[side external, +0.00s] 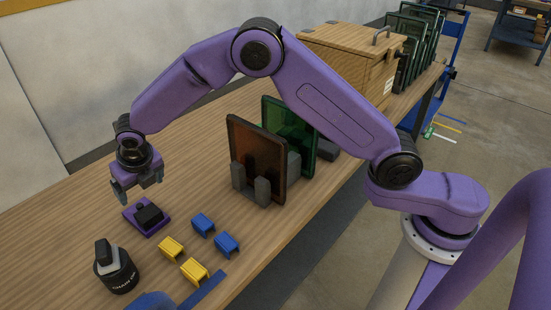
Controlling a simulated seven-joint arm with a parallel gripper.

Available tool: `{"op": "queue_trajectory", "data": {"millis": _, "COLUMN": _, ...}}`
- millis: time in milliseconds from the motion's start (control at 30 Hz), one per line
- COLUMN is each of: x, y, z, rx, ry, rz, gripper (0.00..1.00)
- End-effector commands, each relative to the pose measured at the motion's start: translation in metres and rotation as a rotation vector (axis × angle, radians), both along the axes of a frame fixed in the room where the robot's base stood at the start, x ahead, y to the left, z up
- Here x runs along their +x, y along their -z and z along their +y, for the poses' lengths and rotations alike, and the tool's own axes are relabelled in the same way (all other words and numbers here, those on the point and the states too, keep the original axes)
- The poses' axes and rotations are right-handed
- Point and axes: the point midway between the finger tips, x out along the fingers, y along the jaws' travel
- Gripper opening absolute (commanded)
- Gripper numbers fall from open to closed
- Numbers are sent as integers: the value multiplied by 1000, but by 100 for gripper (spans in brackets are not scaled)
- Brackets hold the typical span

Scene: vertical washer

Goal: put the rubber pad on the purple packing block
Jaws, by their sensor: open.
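The purple packing block (136,224) lies on the wooden table at the left, below my gripper. A small black piece with a raised knob, which looks like the rubber pad (149,214), sits on top of the purple block. My gripper (138,188) points down above and slightly behind the block, with its fingers apart and nothing between them. A gap shows between the fingertips and the black piece. Whether the piece lies flat on the block cannot be told from this view.
A black canister (117,276) with a grey and black top stands at front left. Two blue clips (203,223) and two yellow clips (171,247) lie to the right. Dark brown (253,150) and green (301,127) panels stand upright in grey holders. A wooden crate (345,58) stands farther back.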

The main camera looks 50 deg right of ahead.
Motion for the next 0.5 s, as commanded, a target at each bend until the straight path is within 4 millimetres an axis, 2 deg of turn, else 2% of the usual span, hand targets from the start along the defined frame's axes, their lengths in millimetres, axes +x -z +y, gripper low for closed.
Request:
{"op": "queue_trajectory", "data": {"millis": 133, "x": -6, "y": -7, "z": -3, "rx": 22, "ry": 44, "rz": 7, "gripper": 89}}
{"op": "queue_trajectory", "data": {"millis": 267, "x": -28, "y": -24, "z": -12, "rx": 85, "ry": 181, "rz": 31, "gripper": 89}}
{"op": "queue_trajectory", "data": {"millis": 500, "x": -96, "y": -61, "z": -48, "rx": 228, "ry": 557, "rz": 104, "gripper": 89}}
